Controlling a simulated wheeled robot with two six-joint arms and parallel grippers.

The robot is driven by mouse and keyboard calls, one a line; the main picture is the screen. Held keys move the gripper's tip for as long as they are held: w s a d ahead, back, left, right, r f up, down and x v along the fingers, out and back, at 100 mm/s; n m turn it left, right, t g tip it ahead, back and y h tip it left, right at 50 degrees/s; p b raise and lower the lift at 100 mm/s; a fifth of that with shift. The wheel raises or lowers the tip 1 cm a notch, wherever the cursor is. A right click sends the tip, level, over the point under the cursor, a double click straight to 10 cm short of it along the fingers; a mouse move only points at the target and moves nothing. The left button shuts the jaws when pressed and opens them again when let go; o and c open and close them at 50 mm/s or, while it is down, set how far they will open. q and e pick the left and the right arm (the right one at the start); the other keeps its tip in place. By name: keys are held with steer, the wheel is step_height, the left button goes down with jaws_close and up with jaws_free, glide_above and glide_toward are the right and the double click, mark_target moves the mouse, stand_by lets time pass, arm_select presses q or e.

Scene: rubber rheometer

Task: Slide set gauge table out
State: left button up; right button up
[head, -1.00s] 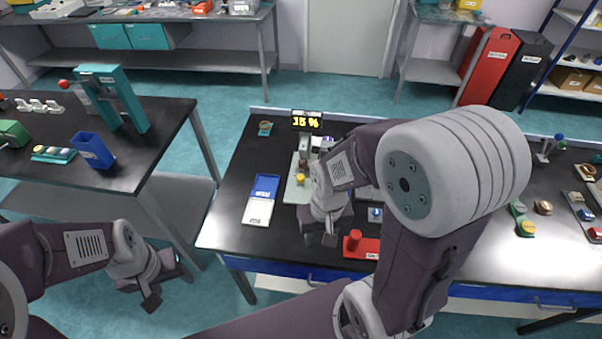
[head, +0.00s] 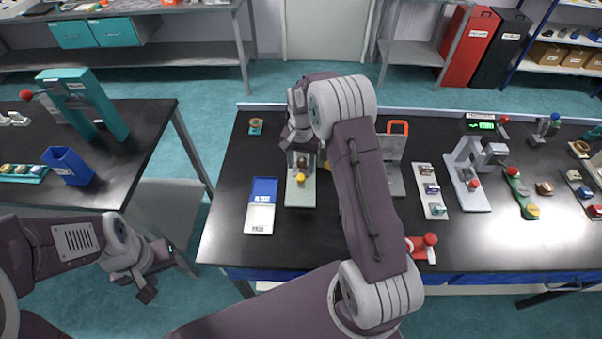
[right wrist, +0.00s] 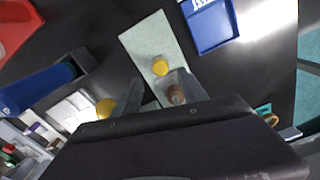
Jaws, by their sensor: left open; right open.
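A pale green base plate (head: 299,198) lies on the middle bench; a yellow knob (head: 300,178) and a brown knob (head: 302,162) stand on it. I take this for the gauge with its table, but no label is readable. In the right wrist view the plate (right wrist: 143,42), yellow knob (right wrist: 160,65) and brown knob (right wrist: 177,94) show, the brown one in a grey block. My right gripper (head: 300,146) is open at the plate's far end, near the brown knob; contact cannot be told. My left gripper (head: 160,276) is open and empty, left of the bench.
A blue-and-white tray (head: 262,205) lies left of the plate. To the right are a grey unit with an orange handle (head: 398,126), a white strip of small blocks (head: 430,190) and a red part (head: 424,243). My right forearm hides part of the bench.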

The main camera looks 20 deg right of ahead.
mark_target(301, 175)
steer(key=f, duration=0.5)
steer(key=shift+w+p, duration=0.25)
steer(key=shift+p, duration=0.1)
steer(key=shift+s+f, duration=0.25)
steer(key=shift+w, duration=0.1)
steer(key=shift+f, duration=0.1)
jaws_close()
steer(key=shift+w, duration=0.15)
stand_by(0.4)
